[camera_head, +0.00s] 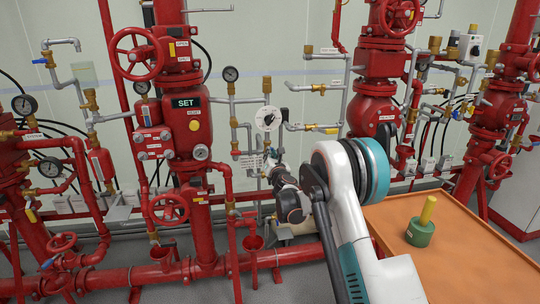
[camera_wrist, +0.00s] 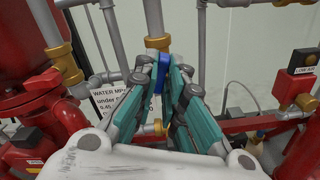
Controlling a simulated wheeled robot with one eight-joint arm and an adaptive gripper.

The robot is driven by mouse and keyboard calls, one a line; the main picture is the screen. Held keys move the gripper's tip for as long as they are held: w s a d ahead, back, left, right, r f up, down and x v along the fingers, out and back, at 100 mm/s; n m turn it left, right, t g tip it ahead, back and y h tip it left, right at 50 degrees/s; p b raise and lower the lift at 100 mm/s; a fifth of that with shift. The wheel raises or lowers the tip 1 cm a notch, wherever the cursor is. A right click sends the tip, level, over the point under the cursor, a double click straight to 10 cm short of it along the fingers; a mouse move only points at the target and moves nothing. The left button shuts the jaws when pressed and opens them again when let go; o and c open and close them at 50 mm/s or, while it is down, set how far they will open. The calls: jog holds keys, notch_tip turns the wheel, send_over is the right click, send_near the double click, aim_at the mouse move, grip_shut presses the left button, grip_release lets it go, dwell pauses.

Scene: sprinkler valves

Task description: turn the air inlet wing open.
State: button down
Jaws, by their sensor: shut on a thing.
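In the wrist view my gripper (camera_wrist: 164,80) has its teal fingers closed on a small blue wing handle (camera_wrist: 161,66), which I take to be the air inlet wing. The wing sits below a brass fitting (camera_wrist: 158,43) on a vertical grey pipe. The fingers hide most of the wing, so its exact angle cannot be told. In the head view my gripper (camera_head: 277,172) reaches in among the pipes right of the red SET valve (camera_head: 190,120). The wing cannot be made out there.
A white sign (camera_wrist: 108,97) and a red valve body (camera_wrist: 38,100) stand left of the fingers in the wrist view. A red box labelled LOW AIR (camera_wrist: 297,78) is at right. In the head view an orange table (camera_head: 470,260) carries a green weight-like object (camera_head: 420,232).

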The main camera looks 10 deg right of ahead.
jog(key=shift+n, duration=1.2)
jog(key=c, duration=2.1)
grip_release()
jog(key=shift+n, duration=0.7)
jog(key=o, duration=0.4)
jog(key=shift+s, duration=0.1)
jog(key=s, duration=0.6)
jog(key=shift+s, duration=0.4)
